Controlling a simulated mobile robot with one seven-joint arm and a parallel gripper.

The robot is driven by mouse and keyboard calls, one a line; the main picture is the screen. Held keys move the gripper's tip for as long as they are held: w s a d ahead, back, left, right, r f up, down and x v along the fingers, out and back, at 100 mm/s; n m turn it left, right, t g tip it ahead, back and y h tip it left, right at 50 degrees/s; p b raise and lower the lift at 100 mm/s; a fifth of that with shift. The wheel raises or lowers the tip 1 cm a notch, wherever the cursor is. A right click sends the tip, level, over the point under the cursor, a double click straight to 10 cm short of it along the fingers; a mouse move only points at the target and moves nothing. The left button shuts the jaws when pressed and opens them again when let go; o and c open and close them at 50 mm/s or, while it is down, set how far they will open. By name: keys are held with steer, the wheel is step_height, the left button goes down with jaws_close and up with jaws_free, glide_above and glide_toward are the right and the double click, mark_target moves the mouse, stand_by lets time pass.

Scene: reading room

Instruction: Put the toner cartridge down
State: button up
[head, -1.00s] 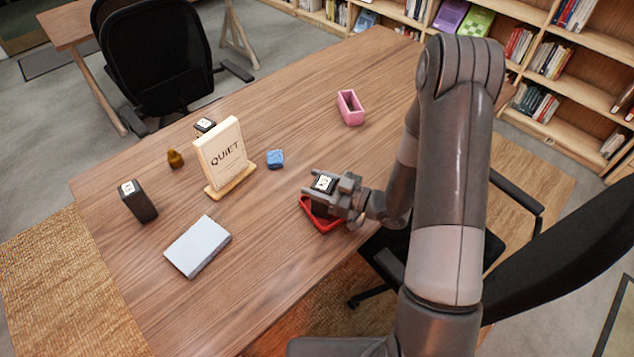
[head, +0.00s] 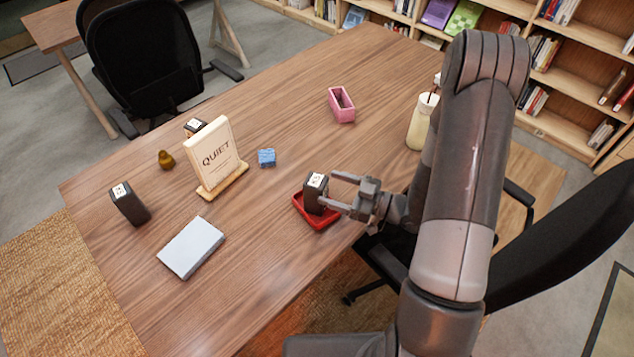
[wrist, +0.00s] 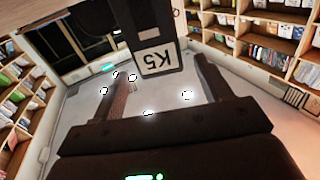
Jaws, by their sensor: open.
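A black toner cartridge (head: 314,196) with a white label on top stands upright in a small red tray (head: 323,221) near the table's front edge. My gripper (head: 338,192) is open, just to the right of the cartridge, with its fingers pointing toward it. In the wrist view the cartridge (wrist: 150,45) shows a label reading "K5", beyond and between the open fingertips. Two similar black cartridges stand elsewhere: one at the table's left (head: 129,204) and one partly hidden behind the sign (head: 194,127).
A "QUIET" sign (head: 217,155), a grey-white box (head: 191,247), a blue block (head: 267,158), a small brown object (head: 166,159) and a pink holder (head: 342,105) stand on the table (head: 270,270). A cream bottle (head: 420,122) stands close behind my arm.

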steer(key=v, duration=0.5)
steer(key=w+d+r+m+t+h, duration=0.1)
steer(key=w+d+r+t+h, duration=0.15)
steer(key=w+h, duration=0.25)
steer(key=w+d+r+t+h, duration=0.1)
steer(key=w+d+r+h, duration=0.1)
steer(key=w+r+h, duration=0.25)
steer(key=d+r+m+h, duration=0.5)
steer(key=r+h, duration=0.1)
steer(key=r, duration=0.2)
steer(key=s+d+r+m+g+h, duration=0.1)
steer(key=s+d+r+m+h, duration=0.2)
steer(key=s+r, duration=0.5)
steer(key=s+a+r+m+g+y, duration=0.1)
steer(key=s+a+m+g, duration=0.1)
steer(key=s, duration=0.6)
steer(key=s+a+r+m+g+y, duration=0.1)
steer(key=s+a+m+g, duration=0.1)
steer(key=s+a, duration=0.3)
steer(key=s, duration=0.4)
steer(key=shift+s, duration=0.2)
